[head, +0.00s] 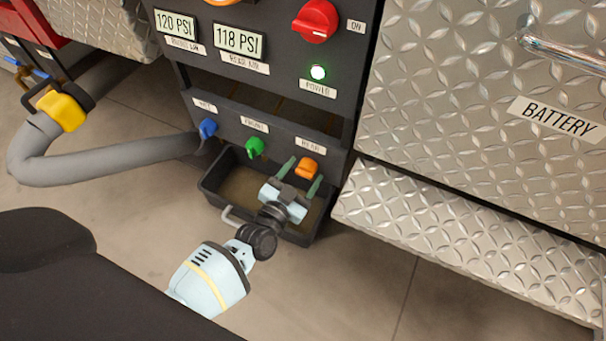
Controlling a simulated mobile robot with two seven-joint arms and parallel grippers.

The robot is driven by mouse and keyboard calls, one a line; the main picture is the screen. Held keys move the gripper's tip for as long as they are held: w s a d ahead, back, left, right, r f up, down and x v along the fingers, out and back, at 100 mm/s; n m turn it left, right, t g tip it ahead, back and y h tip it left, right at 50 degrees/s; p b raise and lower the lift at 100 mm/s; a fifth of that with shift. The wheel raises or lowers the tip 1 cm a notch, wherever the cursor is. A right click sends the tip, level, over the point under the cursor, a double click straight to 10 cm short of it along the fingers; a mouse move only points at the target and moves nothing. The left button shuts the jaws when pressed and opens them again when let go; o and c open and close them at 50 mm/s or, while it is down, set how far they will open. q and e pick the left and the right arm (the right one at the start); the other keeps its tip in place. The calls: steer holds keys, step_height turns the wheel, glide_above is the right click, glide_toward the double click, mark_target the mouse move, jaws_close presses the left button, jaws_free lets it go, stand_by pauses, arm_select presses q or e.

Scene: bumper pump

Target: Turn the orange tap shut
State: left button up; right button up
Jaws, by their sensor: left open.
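The orange tap (307,167) sits at the right end of a row of three small taps on the dark lower panel, under a small label. My left gripper (302,176) is just in front of and below it. Its two green fingers are apart, one to the left of the orange tap and one reaching up beside its lower right. Whether a finger touches the tap I cannot tell. Nothing shows between the fingers except the tap behind them. My right gripper is not in view.
A green tap (255,147) and a blue tap (208,128) sit to the left. A black tray (213,190) lies below the taps, under my gripper. A tread-plate step (470,235) juts out at the right. A grey hose (110,155) runs at the left.

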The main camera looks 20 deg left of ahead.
arm_select(q)
steer(key=shift+w, duration=0.15)
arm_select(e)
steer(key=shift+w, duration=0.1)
arm_select(q)
steer(key=c, duration=0.9)
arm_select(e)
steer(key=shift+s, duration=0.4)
